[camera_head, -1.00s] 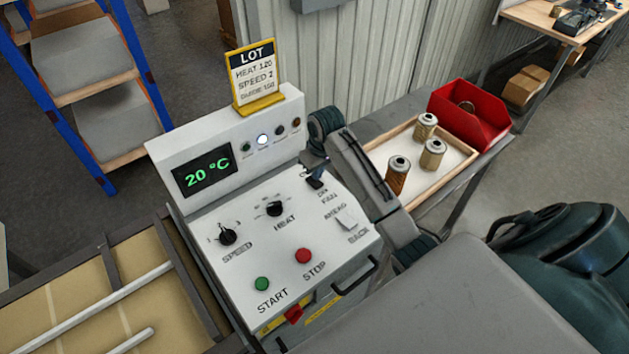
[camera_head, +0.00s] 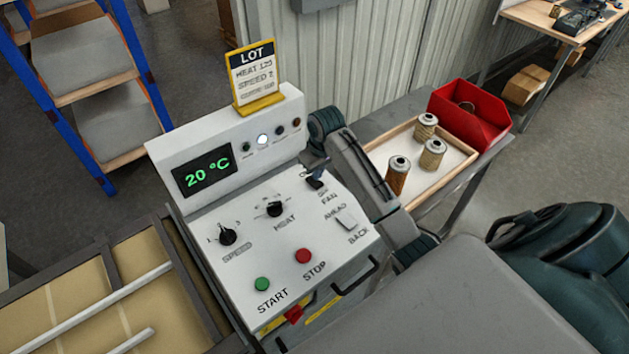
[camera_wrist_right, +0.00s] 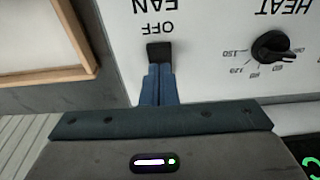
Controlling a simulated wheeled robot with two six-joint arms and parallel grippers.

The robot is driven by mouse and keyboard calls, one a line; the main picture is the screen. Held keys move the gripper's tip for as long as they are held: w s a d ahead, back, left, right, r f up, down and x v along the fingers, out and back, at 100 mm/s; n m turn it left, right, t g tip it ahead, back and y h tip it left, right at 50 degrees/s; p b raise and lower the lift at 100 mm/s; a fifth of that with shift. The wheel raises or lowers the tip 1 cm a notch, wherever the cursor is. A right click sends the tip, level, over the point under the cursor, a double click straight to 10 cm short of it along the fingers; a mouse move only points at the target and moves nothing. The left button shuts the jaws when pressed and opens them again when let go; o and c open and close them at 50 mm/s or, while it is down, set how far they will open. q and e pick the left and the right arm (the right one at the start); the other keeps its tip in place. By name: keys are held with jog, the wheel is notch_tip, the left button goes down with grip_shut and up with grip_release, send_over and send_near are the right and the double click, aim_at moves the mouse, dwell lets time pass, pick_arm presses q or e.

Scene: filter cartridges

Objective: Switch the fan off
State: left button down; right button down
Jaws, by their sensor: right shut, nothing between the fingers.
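The fan switch is a small black rocker (camera_head: 314,184) on the sloping white panel (camera_head: 262,240) of the machine, left of the lettering FAN. In the right wrist view the switch (camera_wrist_right: 159,50) sits right at the fingertips, with OFF and FAN printed upside down beyond it. My right gripper (camera_head: 317,173) has its blue fingers together, with nothing between them. In the wrist view the fingertips (camera_wrist_right: 158,72) reach the near end of the switch and hide part of it; I cannot tell whether they press it. My left gripper is out of view.
The panel also carries a SPEED knob (camera_head: 228,236), a HEAT knob (camera_head: 275,208), a green START button (camera_head: 262,284), a red STOP button (camera_head: 303,256) and a white AHEAD/BACK switch (camera_head: 345,222). A wooden tray (camera_head: 440,186) with filter cartridges and a red bin (camera_head: 482,128) stand to the right.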

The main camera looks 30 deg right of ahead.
aim_at(318, 184)
jog(key=shift+f+b, duration=0.3)
jog(key=shift+f, duration=0.85)
dwell(0.6)
jog(key=shift+r, duration=0.1)
jog(key=shift+r+p, duration=0.75)
jog(key=shift+r, duration=2.7)
jog(key=shift+f, duration=0.1)
